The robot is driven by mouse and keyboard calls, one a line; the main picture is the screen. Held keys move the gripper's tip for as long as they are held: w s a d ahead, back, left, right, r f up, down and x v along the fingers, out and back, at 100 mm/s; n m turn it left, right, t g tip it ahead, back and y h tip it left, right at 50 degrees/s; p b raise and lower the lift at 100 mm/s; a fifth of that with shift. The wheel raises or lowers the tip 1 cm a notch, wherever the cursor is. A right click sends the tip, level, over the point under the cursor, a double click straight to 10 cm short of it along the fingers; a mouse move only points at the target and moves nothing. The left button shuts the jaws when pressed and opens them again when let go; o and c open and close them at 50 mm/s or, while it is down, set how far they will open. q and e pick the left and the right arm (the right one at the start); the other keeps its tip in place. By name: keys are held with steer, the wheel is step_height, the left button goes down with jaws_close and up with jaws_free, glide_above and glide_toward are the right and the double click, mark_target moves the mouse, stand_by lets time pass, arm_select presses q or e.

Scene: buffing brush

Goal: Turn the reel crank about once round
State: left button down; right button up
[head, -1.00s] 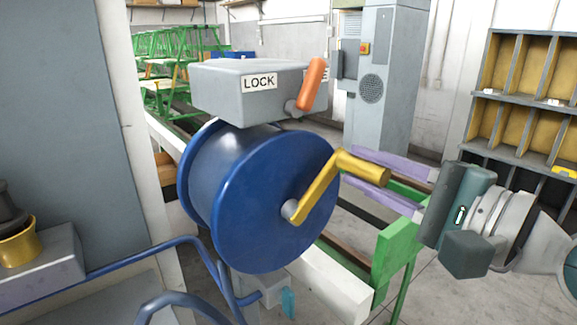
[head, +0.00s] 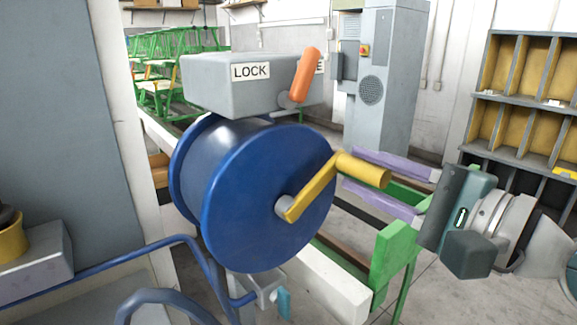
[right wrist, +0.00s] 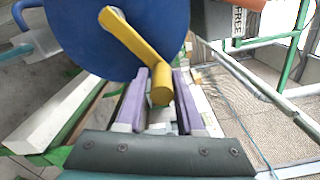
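The blue reel (head: 265,195) stands in the middle of the head view, its round face toward me. Its yellow crank arm (head: 312,190) slopes up and right from the hub to a thick yellow handle (head: 363,169) that sticks out toward my right gripper (head: 352,168). The gripper comes from the right with its two purple fingers apart. In the right wrist view the handle (right wrist: 161,88) lines up between the open fingers (right wrist: 160,98); the fingers are not closed on it, and I cannot tell how deep it sits between them. My left gripper is not in view.
A grey box (head: 225,88) marked LOCK, with an orange lever (head: 305,75), sits just above the reel. A green and white frame (head: 392,255) stands below my right gripper. A blue hose (head: 120,262) runs at lower left. Shelves (head: 525,100) stand at right.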

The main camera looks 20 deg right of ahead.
steer(key=o, duration=0.3)
steer(key=v, duration=1)
steer(key=shift+r, duration=0.15)
